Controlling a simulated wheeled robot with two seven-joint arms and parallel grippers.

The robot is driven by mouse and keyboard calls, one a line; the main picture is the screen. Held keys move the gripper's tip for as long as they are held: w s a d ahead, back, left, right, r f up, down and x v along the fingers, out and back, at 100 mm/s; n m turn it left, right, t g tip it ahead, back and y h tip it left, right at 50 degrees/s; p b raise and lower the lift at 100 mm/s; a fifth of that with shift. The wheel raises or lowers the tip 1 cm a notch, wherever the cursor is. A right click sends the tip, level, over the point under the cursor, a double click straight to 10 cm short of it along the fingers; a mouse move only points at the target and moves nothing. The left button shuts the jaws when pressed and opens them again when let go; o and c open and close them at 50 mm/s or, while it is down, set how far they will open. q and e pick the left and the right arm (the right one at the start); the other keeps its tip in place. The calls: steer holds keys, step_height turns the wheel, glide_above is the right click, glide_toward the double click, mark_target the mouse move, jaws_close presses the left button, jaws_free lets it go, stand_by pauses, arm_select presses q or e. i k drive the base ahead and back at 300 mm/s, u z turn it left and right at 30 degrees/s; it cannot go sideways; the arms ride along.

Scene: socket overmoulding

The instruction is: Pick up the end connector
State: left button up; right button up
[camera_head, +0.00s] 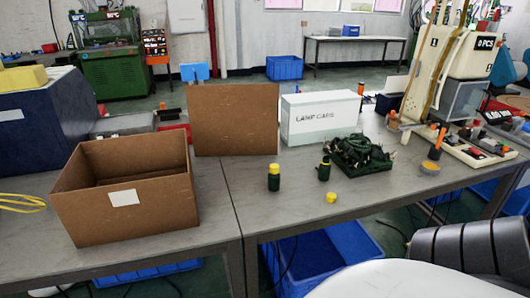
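A small loose yellow piece (331,197) lies near the table's front edge. A dark green tangled bundle of cable and sockets (360,155) lies just behind and to the right of them. I cannot tell from their looks which of these is the end connector.
An open, empty-looking cardboard box (125,205) stands at the left, with another brown box (234,120) behind. A white carton marked "LAMP CABS" (322,118) stands behind the parts. A white machine (440,60) occupies the right. The table front around the parts is clear.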

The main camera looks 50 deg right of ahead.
mark_target(273, 179)
steer(key=u, duration=0.1)
steer(key=k, duration=0.4)
steer(key=z, duration=0.9)
